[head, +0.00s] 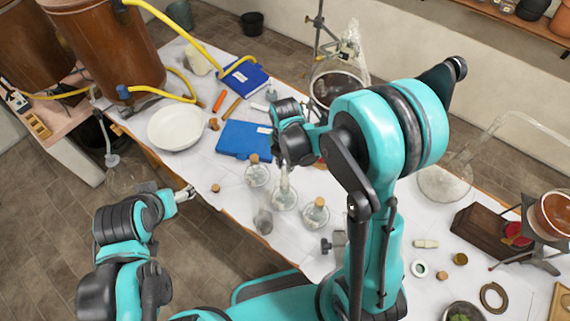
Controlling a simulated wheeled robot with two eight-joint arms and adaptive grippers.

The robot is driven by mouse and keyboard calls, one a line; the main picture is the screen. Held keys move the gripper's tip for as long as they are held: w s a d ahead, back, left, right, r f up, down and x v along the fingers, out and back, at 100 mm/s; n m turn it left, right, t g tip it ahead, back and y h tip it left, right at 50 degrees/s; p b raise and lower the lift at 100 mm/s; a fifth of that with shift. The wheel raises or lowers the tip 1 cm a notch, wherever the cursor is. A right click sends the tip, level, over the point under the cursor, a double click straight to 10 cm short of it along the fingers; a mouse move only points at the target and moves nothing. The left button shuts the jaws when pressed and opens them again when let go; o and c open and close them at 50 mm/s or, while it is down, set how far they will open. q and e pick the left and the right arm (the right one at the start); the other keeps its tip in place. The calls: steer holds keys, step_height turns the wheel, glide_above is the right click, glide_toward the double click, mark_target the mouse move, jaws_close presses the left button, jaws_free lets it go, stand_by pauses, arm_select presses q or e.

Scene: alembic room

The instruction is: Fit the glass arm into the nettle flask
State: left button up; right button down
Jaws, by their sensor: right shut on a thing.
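My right gripper (290,160) points down over the group of small flasks, shut on what looks like the glass arm (284,179), a pale thin glass piece mostly hidden by the gripper. Directly below is a clear flask (285,199) without a visible cork; it may be the nettle flask, but no label can be read. I cannot tell whether the glass piece touches its neck. Corked flasks stand to its left (257,175) and right (316,214). My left gripper (187,194) is at the table's front edge, away from the flasks; its fingers are too small to judge.
A greyish glass vessel (263,221) stands near the front edge. A blue book (243,140), white bowl (175,127) and loose cork (216,188) lie left. A large glass retort (445,184) and wooden box (480,231) are right. White table (225,172) shows between them.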

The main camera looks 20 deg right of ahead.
steer(key=shift+f, duration=0.2)
steer(key=shift+f+b, duration=0.25)
steer(key=shift+b, duration=0.25)
steer(key=shift+f+b, duration=1.05)
steer(key=shift+b, duration=0.15)
stand_by(1.9)
steer(key=c, duration=0.9)
jaws_free()
steer(key=shift+r, duration=0.1)
step_height(320, 180, up, 7)
steer(key=p, duration=0.4)
steer(key=shift+p, duration=0.4)
